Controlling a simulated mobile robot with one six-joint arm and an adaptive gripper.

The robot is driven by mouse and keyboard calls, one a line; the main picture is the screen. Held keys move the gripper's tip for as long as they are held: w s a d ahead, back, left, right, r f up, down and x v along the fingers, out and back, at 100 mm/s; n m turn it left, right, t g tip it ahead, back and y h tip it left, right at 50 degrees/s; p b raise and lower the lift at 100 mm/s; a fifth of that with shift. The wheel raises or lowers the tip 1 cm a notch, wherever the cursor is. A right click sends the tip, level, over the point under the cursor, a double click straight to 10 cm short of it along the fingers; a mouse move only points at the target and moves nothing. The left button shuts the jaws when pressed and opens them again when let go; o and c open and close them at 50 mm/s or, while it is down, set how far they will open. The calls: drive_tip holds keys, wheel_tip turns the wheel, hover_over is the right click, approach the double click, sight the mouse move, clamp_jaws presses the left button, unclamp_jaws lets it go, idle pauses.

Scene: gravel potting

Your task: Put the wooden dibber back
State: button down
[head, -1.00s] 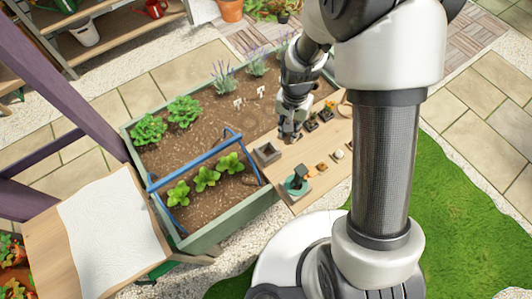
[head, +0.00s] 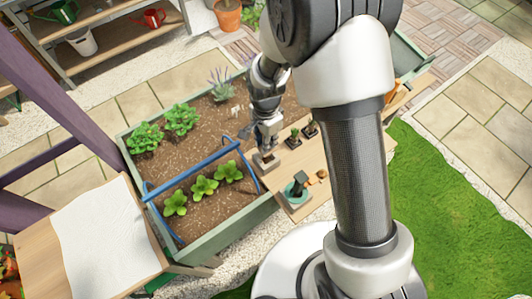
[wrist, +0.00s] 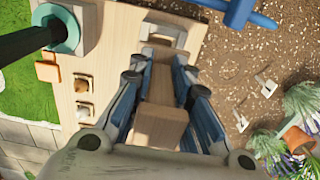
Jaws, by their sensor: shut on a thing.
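My gripper (wrist: 158,85) is shut on the wooden dibber (wrist: 160,125), a light-brown piece with a blocky top and a narrower part pointing away from the camera between the blue fingers. Just past the fingertips is a grey square holder (wrist: 190,40) on the wooden board. In the head view my gripper (head: 268,150) is directly over this holder (head: 262,167), and the dibber is hidden there. I cannot tell whether the dibber's tip is inside the holder or above it.
A dark tool stands in a teal-rimmed base (head: 297,196) on the board (head: 322,200). The wrist view also shows an orange coaster (wrist: 48,72). A blue bar (head: 195,168) crosses the planter bed (head: 160,165) beside the holder. Small pots (head: 294,142) stand behind.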

drive_tip(key=shift+f+b, duration=0.75)
drive_tip(key=shift+f, duration=2.55)
drive_tip(key=shift+f, duration=0.15)
drive_tip(key=c, duration=1.5)
unclamp_jaws()
